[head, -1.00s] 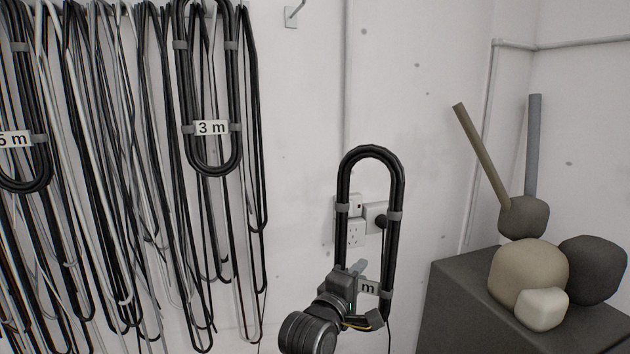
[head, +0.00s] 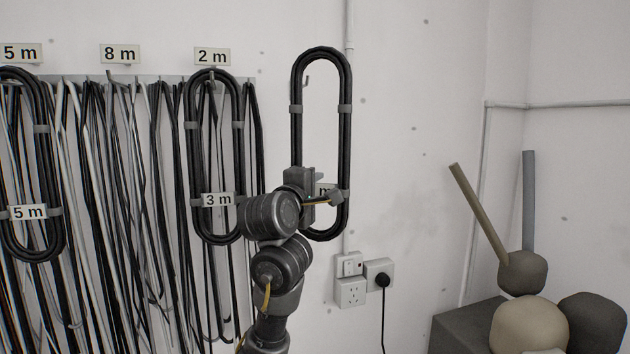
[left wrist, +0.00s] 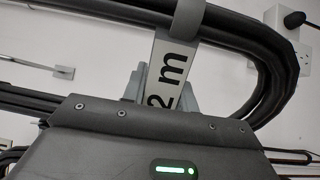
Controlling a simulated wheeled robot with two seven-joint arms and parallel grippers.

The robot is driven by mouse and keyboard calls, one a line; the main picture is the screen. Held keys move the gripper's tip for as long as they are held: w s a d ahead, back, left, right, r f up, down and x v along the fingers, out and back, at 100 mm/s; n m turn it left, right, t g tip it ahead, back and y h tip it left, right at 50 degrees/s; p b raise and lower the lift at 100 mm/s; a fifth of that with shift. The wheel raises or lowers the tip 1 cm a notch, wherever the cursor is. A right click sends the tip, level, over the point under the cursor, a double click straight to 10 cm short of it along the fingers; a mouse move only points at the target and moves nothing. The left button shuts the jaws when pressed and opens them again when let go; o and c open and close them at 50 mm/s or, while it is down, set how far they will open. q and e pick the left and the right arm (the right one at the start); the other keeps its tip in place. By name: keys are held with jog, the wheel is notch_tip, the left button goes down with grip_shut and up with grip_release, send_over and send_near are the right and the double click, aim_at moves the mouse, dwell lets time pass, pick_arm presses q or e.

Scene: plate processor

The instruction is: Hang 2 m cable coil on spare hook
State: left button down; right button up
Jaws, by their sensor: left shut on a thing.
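My left gripper (head: 312,186) is shut on the 2 m cable coil (head: 345,135), a long black loop with grey bands, holding it upright by its lower part. The gripper hides part of the coil's label in the head view. In the left wrist view, the gripper (left wrist: 160,88) sits at the "2 m" label (left wrist: 168,75), with the black coil (left wrist: 235,30) beyond it. The spare hook (head: 307,82) shows on the wall inside the coil's upper opening, below the loop's top. It also shows in the left wrist view (left wrist: 62,71). I cannot tell the depth gap between them. My right gripper is not in view.
A coil labelled 3 m (head: 191,150) hangs under the "2 m" sign (head: 211,56), close left of my arm. A 5 m coil (head: 50,170) and many loose cables hang further left. Sockets with a plug (head: 378,275) are low on the wall.

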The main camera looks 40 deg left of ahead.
pick_arm(q)
jog(key=shift+w+a+r, duration=0.1)
jog(key=shift+w+a, duration=0.05)
jog(key=shift+a, duration=0.05)
jog(key=w+a+f+b, duration=0.3)
jog(key=w+a+b, duration=0.2)
jog(key=a+b, duration=0.3)
jog(key=shift+w+b, duration=0.35)
jog(key=shift+b, duration=0.2)
dwell(0.9)
jog(key=shift+a, duration=0.1)
dwell(0.4)
jog(key=c, duration=1)
grip_release()
